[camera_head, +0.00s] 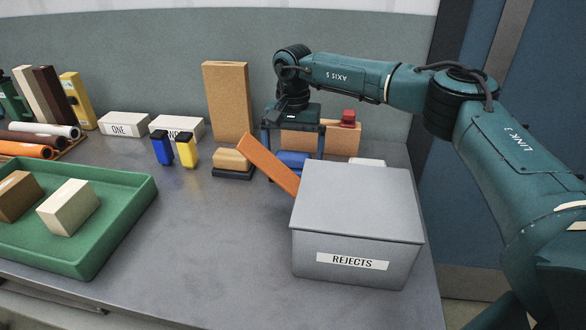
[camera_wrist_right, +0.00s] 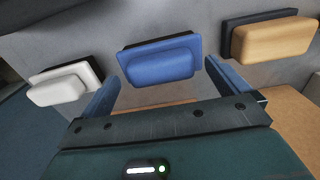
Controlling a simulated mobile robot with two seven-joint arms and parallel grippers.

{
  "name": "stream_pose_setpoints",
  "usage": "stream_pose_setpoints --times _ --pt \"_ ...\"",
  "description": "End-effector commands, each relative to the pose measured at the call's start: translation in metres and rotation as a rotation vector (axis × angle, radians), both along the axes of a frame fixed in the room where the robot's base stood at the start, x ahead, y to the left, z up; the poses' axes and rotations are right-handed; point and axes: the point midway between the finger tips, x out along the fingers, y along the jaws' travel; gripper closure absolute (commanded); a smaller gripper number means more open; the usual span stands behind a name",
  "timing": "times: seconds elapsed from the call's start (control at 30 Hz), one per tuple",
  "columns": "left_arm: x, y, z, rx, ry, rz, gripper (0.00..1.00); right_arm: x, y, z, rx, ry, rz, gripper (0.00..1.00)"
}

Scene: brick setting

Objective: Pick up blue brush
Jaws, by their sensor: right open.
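The blue brush (camera_head: 293,158) lies on the grey table behind the leaning orange plank, partly hidden by it in the head view. In the right wrist view the blue brush (camera_wrist_right: 160,62) shows a rounded blue body over a dark base. My right gripper (camera_head: 293,150) is open and empty, pointing down above the brush. In the wrist view its two blue fingers (camera_wrist_right: 162,75) stand apart, toward either end of the brush. I cannot tell how much height is left between them. My left gripper is not in view.
A tan brush (camera_head: 231,159) and a white brush (camera_head: 367,162) flank it. A grey REJECTS box (camera_head: 355,225) and the orange plank (camera_head: 268,163) are in front. A tall tan block (camera_head: 228,100) and a red item (camera_head: 348,117) stand behind. A green tray (camera_head: 120,225) is left.

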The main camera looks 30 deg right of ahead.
Motion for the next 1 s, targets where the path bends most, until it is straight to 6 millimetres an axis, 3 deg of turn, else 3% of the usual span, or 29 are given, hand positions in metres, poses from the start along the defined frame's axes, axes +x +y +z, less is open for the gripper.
stream_pose_setpoints --times 0.17,0.43,1.0 --pt "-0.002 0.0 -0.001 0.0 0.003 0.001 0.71 0.0 0.0 -0.02 0.001 0.001 -0.001 0.0" --pt "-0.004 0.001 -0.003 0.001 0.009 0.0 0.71 0.0 0.0 -0.021 0.001 -0.001 0.0 0.01" --pt "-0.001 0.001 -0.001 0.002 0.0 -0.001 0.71 0.0 0.0 -0.021 0.001 -0.001 0.0 0.47"
